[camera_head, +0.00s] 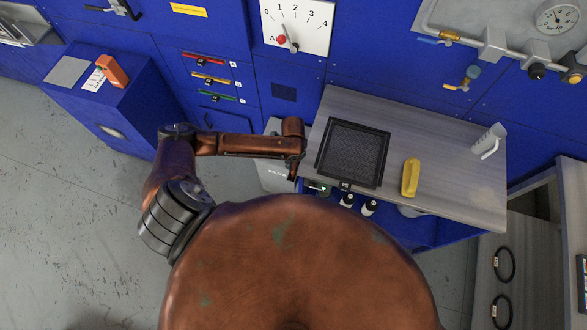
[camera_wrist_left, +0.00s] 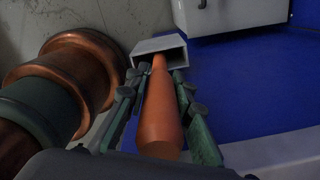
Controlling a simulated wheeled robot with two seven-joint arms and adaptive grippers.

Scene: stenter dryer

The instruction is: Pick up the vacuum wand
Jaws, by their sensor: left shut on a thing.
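The vacuum wand (camera_wrist_left: 160,115) shows in the left wrist view as an orange, tapered body. Its narrow far end meets a grey, open-mouthed rectangular piece (camera_wrist_left: 158,46); I cannot tell whether that is its nozzle or a holder. My left gripper (camera_wrist_left: 162,108) has its dark green fingers on both sides of the orange body, shut on it. In the head view my left gripper (camera_head: 292,176) is small and partly hidden under the wrist, beside the left end of the bench. I cannot make out the wand there. My right gripper is not in view.
The grey bench (camera_head: 450,155) holds a black mesh frame (camera_head: 353,152), a yellow handled piece (camera_head: 410,178) and a white jug (camera_head: 489,141). A pale box (camera_head: 276,176) stands by the bench's left end. Blue cabinets line the back. Floor at the left is clear.

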